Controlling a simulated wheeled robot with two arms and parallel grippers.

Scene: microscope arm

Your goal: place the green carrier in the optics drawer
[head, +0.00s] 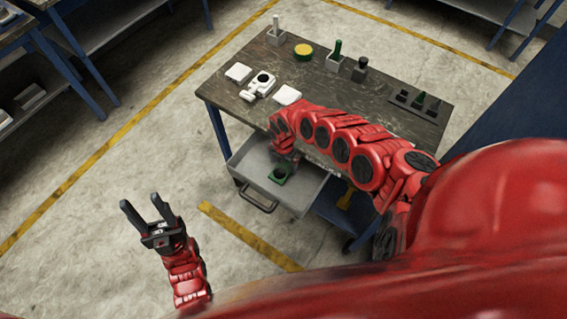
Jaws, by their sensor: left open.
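The optics drawer (308,190) is a grey tray pulled out from the front of the workbench. The green carrier (279,176), a small green piece with a dark round centre, is inside the drawer's outline, towards its left side. My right gripper (285,164) is low over the drawer, right at the carrier. Its fingers are too small and partly hidden to tell whether they grip the carrier, or whether the carrier touches the drawer floor. My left gripper (141,203) is open and empty, out over the floor to the left of the drawer.
The workbench top (330,95) holds a white device (259,87), white pads (238,73), a yellow round piece (303,51), several holders with posts and a dark rack (418,102) at right. My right arm crosses the bench's front edge. The floor at left is clear.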

